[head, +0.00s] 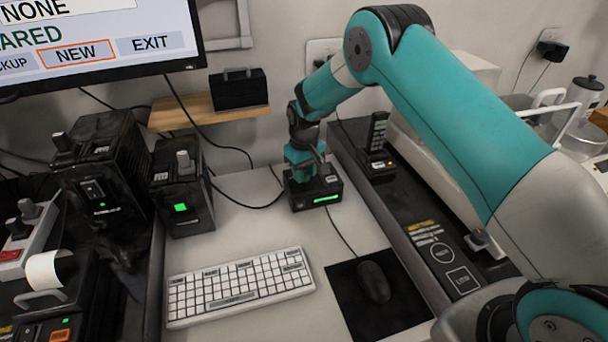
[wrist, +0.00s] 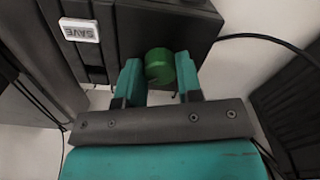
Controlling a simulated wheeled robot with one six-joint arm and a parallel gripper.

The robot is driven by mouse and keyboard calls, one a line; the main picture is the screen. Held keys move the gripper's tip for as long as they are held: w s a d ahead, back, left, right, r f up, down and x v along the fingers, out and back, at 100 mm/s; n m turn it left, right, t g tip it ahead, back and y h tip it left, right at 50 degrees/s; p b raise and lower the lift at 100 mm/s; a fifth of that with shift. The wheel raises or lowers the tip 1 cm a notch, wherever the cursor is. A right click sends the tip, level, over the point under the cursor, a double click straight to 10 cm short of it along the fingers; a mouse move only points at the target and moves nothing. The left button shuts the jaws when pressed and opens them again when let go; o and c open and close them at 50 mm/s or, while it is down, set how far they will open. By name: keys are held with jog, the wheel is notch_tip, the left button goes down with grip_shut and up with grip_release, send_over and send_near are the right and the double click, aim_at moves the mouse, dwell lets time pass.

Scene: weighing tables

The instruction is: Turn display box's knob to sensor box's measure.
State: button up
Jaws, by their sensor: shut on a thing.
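A low black box (head: 322,199) with a lit green display strip on its front stands on the white desk below my gripper (head: 304,168). The strip is too small to read. In the wrist view its dark top (wrist: 115,25) carries a white SAVE button (wrist: 79,30) and a round green knob (wrist: 160,63). My gripper (wrist: 159,72) is shut on the knob, a finger on each side. My fingers largely hide the knob in the head view. I cannot tell which device is the sensor box; no measure is readable.
Left of it, a black box (head: 185,220) with a grey knob and a green light stands by a larger black device (head: 100,195). A keyboard (head: 240,286) and a mouse (head: 373,282) lie in front. A dark console (head: 420,215) borders the right. A cable runs beside the box.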

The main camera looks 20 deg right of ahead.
jog(key=shift+m+b, duration=0.3)
jog(key=shift+m, duration=1.3)
jog(key=o, duration=0.9)
jog(key=shift+o, duration=0.2)
notch_tip(320, 180, up, 18)
jog(key=b, duration=0.1)
jog(key=shift+f+b, duration=0.25)
jog(key=shift+b, duration=0.15)
